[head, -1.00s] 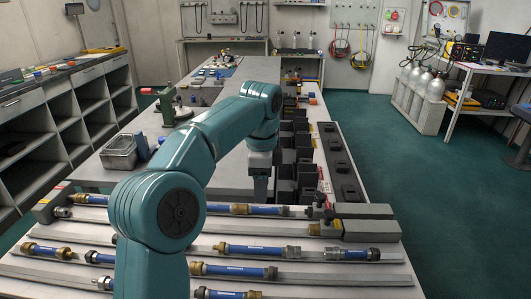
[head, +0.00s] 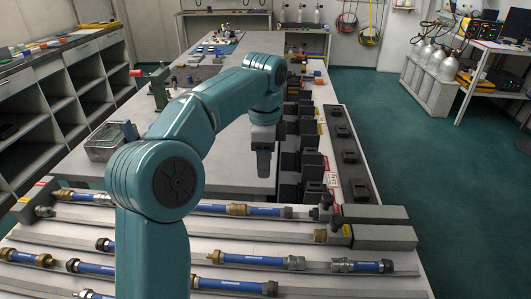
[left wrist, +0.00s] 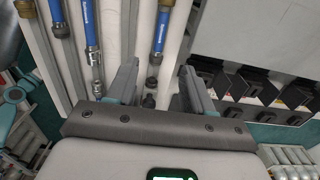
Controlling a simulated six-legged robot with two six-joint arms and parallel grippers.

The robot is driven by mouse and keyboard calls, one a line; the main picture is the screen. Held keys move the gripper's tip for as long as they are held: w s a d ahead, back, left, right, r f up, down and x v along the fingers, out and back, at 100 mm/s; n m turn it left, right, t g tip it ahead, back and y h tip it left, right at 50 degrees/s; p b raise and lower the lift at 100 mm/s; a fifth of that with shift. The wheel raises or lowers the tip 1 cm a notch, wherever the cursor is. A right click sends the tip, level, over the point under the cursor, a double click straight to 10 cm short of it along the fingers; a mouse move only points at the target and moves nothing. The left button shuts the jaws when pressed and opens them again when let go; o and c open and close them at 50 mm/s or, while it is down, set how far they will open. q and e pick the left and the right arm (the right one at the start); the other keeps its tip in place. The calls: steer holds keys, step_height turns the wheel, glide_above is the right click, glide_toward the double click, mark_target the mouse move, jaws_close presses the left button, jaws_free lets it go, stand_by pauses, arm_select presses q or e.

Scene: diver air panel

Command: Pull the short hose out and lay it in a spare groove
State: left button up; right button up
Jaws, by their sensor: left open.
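Several hoses with blue sleeves and metal fittings lie in the grooves of a pale rack in front of me. The far groove holds a blue hose (head: 245,210) with a brass fitting, reaching toward the grey end blocks. Nearer, another blue hose (head: 250,260) lies parallel. I cannot tell which is the short hose. My left gripper (head: 264,170) points down over the table just beyond the far groove. In the left wrist view its jaws (left wrist: 160,70) are apart and empty; a blue hose (left wrist: 160,32) with dark end fittings lies below and beyond them. My right gripper is out of view.
Grey end blocks (head: 385,237) close the rack's right side. Black blocks (head: 312,165) stand in a row along the table's right side. A bare stretch of groove (head: 240,228) shows between hoses.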

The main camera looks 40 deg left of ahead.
arm_select(q)
steer(key=b, duration=0.5)
glide_toward(265, 209)
step_height(265, 209, down, 8)
steer(key=shift+r, duration=0.1)
steer(key=shift+f, duration=0.7)
jaws_close()
